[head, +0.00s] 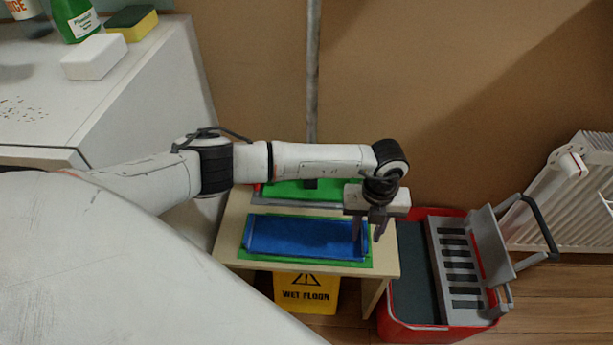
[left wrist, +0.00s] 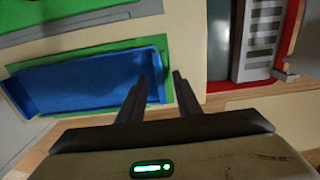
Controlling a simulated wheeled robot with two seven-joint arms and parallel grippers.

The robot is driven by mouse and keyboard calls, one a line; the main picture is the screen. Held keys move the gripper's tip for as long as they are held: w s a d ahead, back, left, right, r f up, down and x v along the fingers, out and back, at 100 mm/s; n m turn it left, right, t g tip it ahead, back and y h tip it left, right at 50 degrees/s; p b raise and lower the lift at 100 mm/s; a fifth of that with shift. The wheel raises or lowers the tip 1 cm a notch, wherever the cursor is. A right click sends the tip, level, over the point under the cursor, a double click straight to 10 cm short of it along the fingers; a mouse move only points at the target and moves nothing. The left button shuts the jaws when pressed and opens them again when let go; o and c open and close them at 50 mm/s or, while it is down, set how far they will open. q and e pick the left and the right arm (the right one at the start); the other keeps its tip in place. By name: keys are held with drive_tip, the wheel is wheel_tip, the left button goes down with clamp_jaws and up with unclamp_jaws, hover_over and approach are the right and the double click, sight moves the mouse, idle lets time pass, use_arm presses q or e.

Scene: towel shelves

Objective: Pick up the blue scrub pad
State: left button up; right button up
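A long blue piece (head: 305,237) with raised ends lies on a green mat (head: 270,262) on a small wooden table; it is the only blue thing I see that could be the scrub pad, though it looks tray-like. It also shows in the left wrist view (left wrist: 85,82). My left gripper (head: 368,238) is open and points down at its right end. In the left wrist view the gripper (left wrist: 160,75) has its left finger in front of the blue right end and its right finger over bare table. I cannot tell whether they touch. My right gripper is not in view.
A green and grey piece (head: 300,191) lies behind on the table (head: 228,225). A red bucket (head: 410,325) with a grey wringer (head: 450,245) stands right of it. A yellow wet floor sign (head: 305,292) is below. A white counter (head: 40,120) stands left, a radiator (head: 575,205) far right.

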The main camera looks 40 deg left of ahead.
use_arm(q)
clamp_jaws()
drive_tip(key=shift+r, duration=0.1)
